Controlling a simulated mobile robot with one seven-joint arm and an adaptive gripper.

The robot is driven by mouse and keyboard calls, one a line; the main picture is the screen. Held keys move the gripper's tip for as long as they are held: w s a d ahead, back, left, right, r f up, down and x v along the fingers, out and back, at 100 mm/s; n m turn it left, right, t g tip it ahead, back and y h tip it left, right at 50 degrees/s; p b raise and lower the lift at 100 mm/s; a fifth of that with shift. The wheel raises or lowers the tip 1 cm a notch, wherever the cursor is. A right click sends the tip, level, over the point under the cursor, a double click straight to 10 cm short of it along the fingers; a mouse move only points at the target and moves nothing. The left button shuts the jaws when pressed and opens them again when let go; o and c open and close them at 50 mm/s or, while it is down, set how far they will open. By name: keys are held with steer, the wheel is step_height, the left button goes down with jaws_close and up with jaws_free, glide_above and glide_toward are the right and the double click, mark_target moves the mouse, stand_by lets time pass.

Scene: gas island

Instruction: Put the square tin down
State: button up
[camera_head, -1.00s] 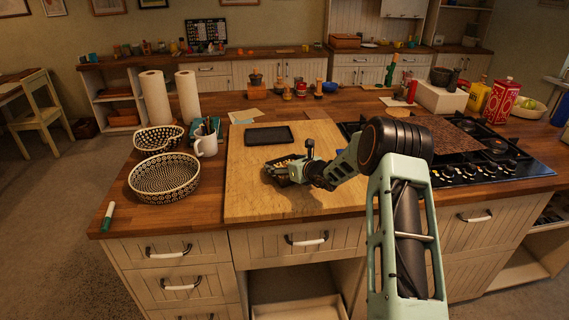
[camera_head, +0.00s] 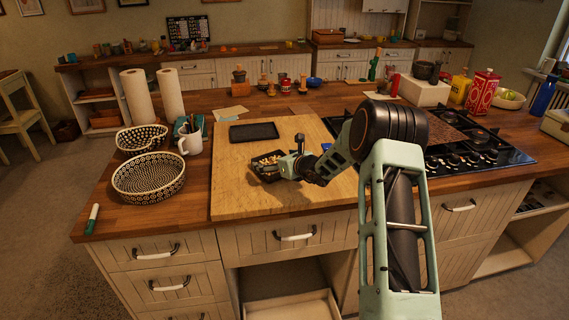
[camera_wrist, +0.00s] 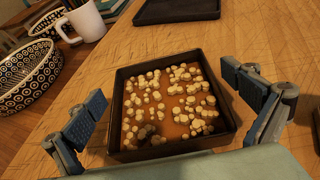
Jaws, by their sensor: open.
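The square tin (camera_wrist: 218,128) is dark, with a brown inside dotted with many small pale round pieces. It sits on the wooden board (camera_head: 232,190), and it also shows in the head view (camera_head: 258,168). My gripper (camera_wrist: 168,102) is open, with one finger on each side of the tin and a visible gap to both walls. In the head view my gripper (camera_head: 284,166) is low over the board at the tin's right side. The tin's near edge is partly hidden by my gripper's body in the wrist view.
A flat black tray (camera_head: 254,131) lies behind the tin on the board. Two patterned bowls (camera_head: 148,185) and a white mug (camera_head: 190,144) stand to the left. The black hob (camera_head: 500,150) is to the right. The board's front left is clear.

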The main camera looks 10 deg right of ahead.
steer(key=b+v, duration=0.1)
steer(key=v, duration=0.8)
steer(key=shift+s+r, duration=0.1)
steer(key=shift+s, duration=0.1)
